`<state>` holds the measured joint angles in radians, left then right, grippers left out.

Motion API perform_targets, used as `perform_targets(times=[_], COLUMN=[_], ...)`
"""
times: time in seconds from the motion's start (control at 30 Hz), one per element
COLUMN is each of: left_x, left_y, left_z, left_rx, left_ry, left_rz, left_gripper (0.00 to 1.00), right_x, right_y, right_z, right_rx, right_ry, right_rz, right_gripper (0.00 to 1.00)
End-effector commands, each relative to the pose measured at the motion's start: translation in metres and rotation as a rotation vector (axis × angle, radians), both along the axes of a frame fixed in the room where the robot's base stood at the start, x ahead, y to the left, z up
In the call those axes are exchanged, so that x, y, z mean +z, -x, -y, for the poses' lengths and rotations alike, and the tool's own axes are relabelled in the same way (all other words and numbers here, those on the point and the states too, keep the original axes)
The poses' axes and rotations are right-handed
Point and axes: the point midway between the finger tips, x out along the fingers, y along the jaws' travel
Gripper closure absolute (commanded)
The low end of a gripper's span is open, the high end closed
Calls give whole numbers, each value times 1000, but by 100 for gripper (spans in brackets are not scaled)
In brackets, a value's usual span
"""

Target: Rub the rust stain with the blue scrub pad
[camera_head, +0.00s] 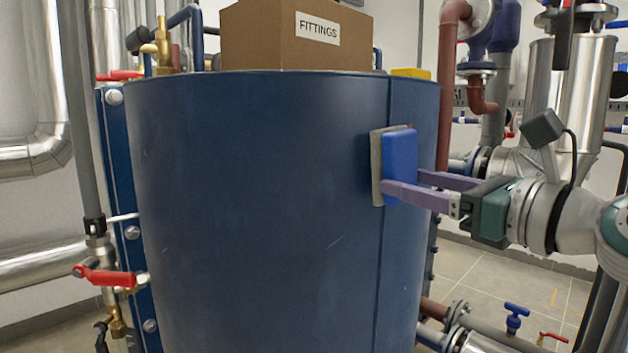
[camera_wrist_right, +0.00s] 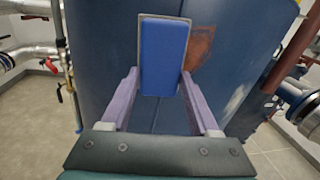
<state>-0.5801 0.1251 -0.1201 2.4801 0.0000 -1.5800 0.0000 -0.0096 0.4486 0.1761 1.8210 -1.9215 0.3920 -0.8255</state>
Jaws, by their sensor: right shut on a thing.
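The scrub pad has a blue body (camera_head: 400,163) and a grey face (camera_head: 377,170); it is held upright in front of the right part of the blue tank (camera_head: 255,200). My right gripper (camera_head: 402,188) is shut on the blue body, with its purple fingers on either side. In the right wrist view the pad (camera_wrist_right: 163,58) stands between the fingertips, grey edge toward the tank. I cannot tell whether it touches the tank. The orange-brown rust stain (camera_wrist_right: 201,46) shows on the tank just right of the pad there, partly hidden by it. My left gripper is not in view.
A cardboard box (camera_head: 290,38) marked FITTINGS sits on top of the tank. A red-handled valve (camera_head: 105,277) and pipes stand at the left. Brown and silver pipes (camera_head: 450,80) stand at the right, behind my right arm.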

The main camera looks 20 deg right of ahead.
Motion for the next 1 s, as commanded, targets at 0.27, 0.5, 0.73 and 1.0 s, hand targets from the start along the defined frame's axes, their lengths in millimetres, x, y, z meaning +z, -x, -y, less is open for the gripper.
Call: perform_targets(times=[0.27,0.5,0.73,1.0], left_x=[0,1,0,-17], left_y=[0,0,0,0], left_z=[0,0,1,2], left_rx=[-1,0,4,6], left_ry=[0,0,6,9], left_rz=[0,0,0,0], left_gripper=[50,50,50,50], right_x=[1,1,0,-3], right_y=[-6,-11,-14,-17], right_z=[-1,-2,-3,18], right_rx=[0,-1,0,-2], right_ry=[0,-1,0,3], right_rz=[2,3,1,3], right_gripper=[83,83,83,83])
